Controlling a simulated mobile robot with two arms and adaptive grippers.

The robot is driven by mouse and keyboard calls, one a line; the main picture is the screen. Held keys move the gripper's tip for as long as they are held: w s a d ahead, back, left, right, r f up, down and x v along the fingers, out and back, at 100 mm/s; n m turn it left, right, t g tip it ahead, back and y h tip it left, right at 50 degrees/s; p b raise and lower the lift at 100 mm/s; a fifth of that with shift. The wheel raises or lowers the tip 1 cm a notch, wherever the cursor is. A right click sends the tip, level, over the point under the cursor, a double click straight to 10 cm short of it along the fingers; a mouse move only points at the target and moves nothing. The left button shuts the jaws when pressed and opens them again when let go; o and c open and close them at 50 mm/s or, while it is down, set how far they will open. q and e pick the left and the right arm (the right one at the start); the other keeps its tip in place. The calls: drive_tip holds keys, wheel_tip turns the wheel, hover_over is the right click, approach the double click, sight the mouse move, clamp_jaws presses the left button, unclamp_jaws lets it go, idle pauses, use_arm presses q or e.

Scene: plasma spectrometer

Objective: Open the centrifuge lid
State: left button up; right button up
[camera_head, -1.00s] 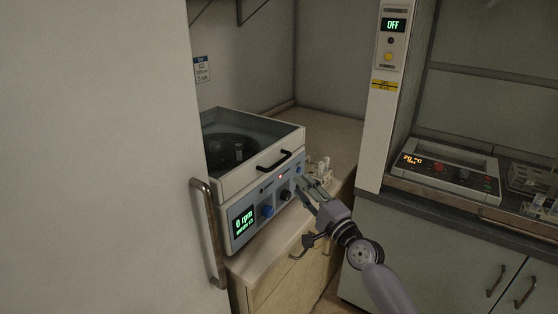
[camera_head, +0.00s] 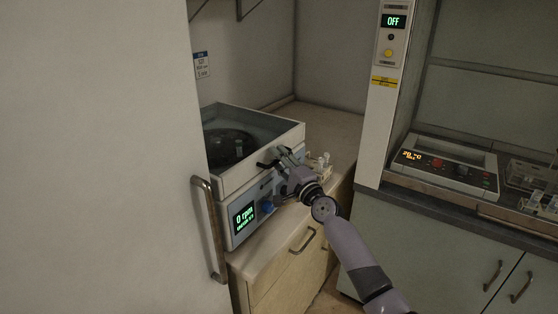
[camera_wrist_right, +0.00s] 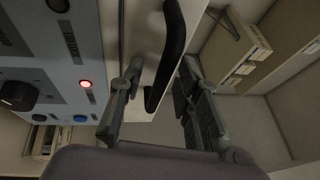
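The centrifuge (camera_head: 240,180) stands on a low cabinet at the left of the head view, partly hidden by a pale panel. Its lid (camera_head: 275,124) is down, and a dark round rotor shows inside. The lid's black handle is mostly covered by my right gripper (camera_head: 277,157) in the head view. In the right wrist view the handle (camera_wrist_right: 172,45) lies between the two fingers of my right gripper (camera_wrist_right: 155,92), which are apart, with gaps on either side. My left gripper is not in view.
A small rack (camera_head: 321,166) stands right of the centrifuge. A door handle (camera_head: 208,230) is at the left. A hot-plate-like device (camera_head: 445,163) is at the right.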

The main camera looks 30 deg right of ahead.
clamp_jaws()
drive_tip(key=shift+f, duration=0.1)
idle(0.7)
